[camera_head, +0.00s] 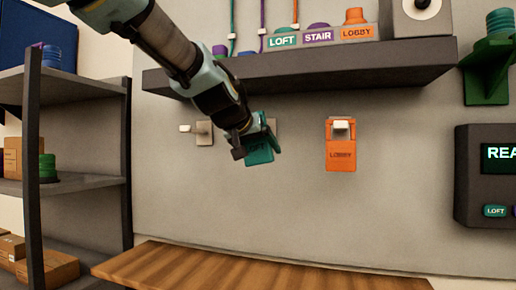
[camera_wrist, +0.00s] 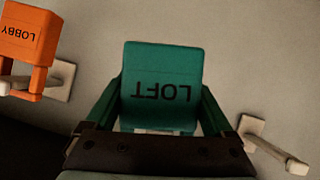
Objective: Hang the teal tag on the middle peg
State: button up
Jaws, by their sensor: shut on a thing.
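The teal tag (camera_head: 259,155), lettered LOFT, is held by my gripper (camera_head: 253,140) against the grey wall, between the left peg and the right peg. My gripper is shut on the tag's upper part. In the wrist view the teal tag (camera_wrist: 162,85) fills the middle, its lettering upside down. The middle peg is mostly hidden behind my gripper and the tag; I cannot tell whether it passes through the tag's opening. The left peg (camera_head: 185,128) is bare; it also shows in the wrist view (camera_wrist: 280,147). The orange LOBBY tag (camera_head: 341,156) hangs on the right peg (camera_head: 341,125).
A dark shelf (camera_head: 310,65) with teal, purple and orange labelled items runs above the pegs. A dark panel with a screen (camera_head: 490,175) is at right. A rack with boxes (camera_head: 75,180) stands at left. A wooden surface (camera_head: 250,272) lies below. The wall under the pegs is clear.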

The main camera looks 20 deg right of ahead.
jog(key=w+d, duration=0.1)
jog(key=w, duration=0.1)
jog(key=w+d+f, duration=0.1)
jog(key=d, duration=0.1)
jog(key=shift+w+d, duration=0.25)
jog(key=shift+w, duration=0.15)
jog(key=shift+f, duration=0.15)
dwell(0.8)
jog(key=o, duration=1.2)
jog(key=shift+o, duration=0.2)
